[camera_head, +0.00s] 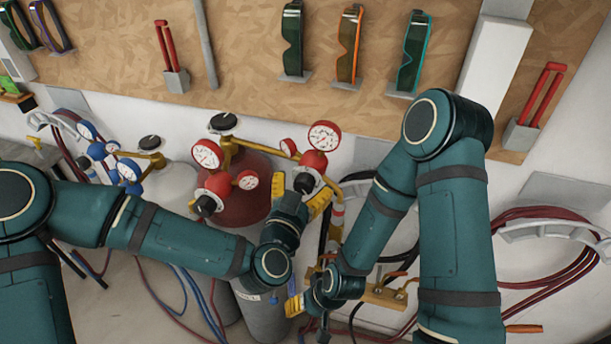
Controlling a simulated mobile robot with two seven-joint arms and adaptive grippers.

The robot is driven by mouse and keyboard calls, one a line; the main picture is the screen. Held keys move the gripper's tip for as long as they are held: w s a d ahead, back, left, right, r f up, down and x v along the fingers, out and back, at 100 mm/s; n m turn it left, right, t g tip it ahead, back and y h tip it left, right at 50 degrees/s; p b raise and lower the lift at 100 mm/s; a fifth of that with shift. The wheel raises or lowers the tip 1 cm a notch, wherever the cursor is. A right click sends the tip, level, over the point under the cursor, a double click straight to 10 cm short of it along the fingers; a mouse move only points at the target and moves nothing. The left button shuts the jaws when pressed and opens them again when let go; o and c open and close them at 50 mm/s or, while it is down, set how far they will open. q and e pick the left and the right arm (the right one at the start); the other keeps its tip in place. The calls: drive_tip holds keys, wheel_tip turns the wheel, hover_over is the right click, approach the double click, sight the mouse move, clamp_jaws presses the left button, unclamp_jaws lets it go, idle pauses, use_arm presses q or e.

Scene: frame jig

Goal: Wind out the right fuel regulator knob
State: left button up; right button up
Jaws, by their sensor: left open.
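Two red fuel regulators with white-faced gauges sit above the dark red cylinder (245,192). The right fuel regulator (313,160) has a black knob (304,183) at its lower front. My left gripper (301,196) is open, with its yellow-tipped fingers on either side of this knob; I cannot tell whether they touch it. The left fuel regulator (218,183) has its own black knob (206,205), clear of the gripper. My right gripper (302,292) is lower, below the left one near the torch fittings. One yellow fingertip shows; the rest is hidden by its arm.
Blue regulators (110,160) stand on a pale cylinder (172,187) at left. A brass torch fitting (385,295) and hoses lie close to my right arm. Red hose coils (545,240) hang at right. Goggles (350,45) hang on the board behind.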

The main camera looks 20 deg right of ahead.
use_arm(q)
drive_tip(key=shift+x, duration=0.85)
drive_tip(key=c, duration=1.2)
drive_tip(key=shift+c, duration=0.2)
